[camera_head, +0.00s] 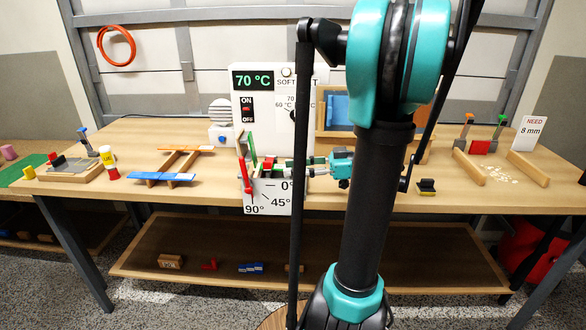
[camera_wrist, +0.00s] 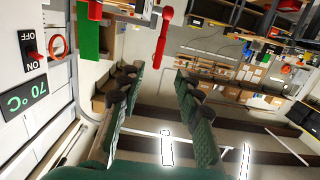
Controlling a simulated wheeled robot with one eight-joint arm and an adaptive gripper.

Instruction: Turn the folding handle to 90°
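The red folding handle (camera_head: 245,176) stands at the left side of the folding fixture, above a white angle plate (camera_head: 272,198) marked 0°, 45° and 90°. A green strip (camera_head: 253,148) rises beside it. In the wrist view the red handle (camera_wrist: 162,40) hangs from the top middle with a rounded end, and the green strip (camera_wrist: 88,30) is to its left. My gripper (camera_head: 288,169) is right of the handle in the head view, pointing left. In the wrist view its fingers (camera_wrist: 156,80) are spread, with the handle's narrow end just beyond the gap; contact cannot be told.
The white panel (camera_head: 272,84) reading 70 °C stands behind the fixture. A blue and orange part (camera_head: 165,176) on wooden rails lies to the left. A wooden frame (camera_head: 335,112) stands behind my arm. Wooden rails (camera_head: 468,168) lie at right.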

